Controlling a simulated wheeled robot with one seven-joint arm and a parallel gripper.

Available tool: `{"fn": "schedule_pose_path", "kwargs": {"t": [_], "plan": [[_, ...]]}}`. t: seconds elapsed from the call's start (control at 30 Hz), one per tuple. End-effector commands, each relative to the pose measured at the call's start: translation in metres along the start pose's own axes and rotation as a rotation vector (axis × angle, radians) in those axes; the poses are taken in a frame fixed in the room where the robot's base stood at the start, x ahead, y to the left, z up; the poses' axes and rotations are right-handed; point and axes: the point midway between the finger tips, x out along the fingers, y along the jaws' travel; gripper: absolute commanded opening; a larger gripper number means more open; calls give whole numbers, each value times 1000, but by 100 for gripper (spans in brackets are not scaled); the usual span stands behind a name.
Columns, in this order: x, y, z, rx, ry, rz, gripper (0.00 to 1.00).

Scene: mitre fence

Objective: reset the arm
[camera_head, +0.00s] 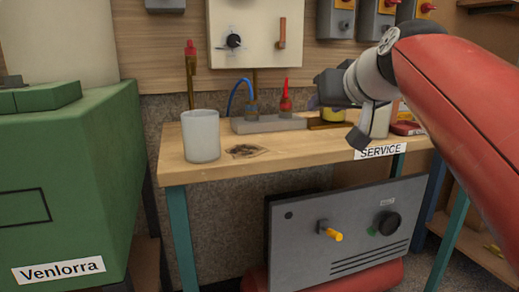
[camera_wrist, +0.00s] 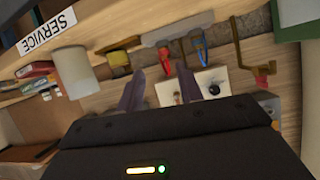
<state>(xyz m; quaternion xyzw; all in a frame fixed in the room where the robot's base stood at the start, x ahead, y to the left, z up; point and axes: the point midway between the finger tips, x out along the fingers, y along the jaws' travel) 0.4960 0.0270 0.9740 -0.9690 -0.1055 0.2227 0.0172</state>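My red arm (camera_head: 465,95) reaches in from the right over the workbench. My gripper (camera_head: 341,114) is at the right half of the bench, above or in front of its top; the exact height is hard to tell. Its two dark fingers stand apart with nothing between them. In the wrist view the fingers of my gripper (camera_wrist: 159,88) also show spread, with the bench items and wall panel beyond. The gripper partly hides a pale cylinder (camera_head: 380,122) behind it, which shows in the wrist view (camera_wrist: 71,76) too.
The wooden workbench (camera_head: 290,150) holds a white cup (camera_head: 201,136) and a grey block (camera_head: 268,124) with red and blue parts. A green machine (camera_head: 70,180) stands left. A grey panel (camera_head: 350,235) is below the bench. Wall boxes (camera_head: 335,18) hang above.

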Motion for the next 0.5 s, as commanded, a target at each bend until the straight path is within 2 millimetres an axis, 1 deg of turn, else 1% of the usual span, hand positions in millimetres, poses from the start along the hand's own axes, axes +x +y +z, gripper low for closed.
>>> {"fn": "schedule_pose_path", "kwargs": {"t": [0.03, 0.07, 0.1, 0.17, 0.2, 0.27, 0.3, 0.37, 0.4, 0.5], "plan": [[-6, -3, 28, 11, -61, 13, 36], [-9, -4, 49, 19, -100, 25, 36], [-13, -4, 76, 31, -153, 41, 36], [-20, -3, 120, 45, -232, 65, 36], [-25, -2, 150, 53, -283, 82, 36], [-33, -2, 194, 64, -357, 106, 36], [-39, -1, 222, 68, -403, 122, 36], [-47, 1, 260, 74, -464, 144, 36], [-53, 2, 283, 77, -500, 157, 36], [-63, 4, 328, 80, -569, 181, 36]]}}
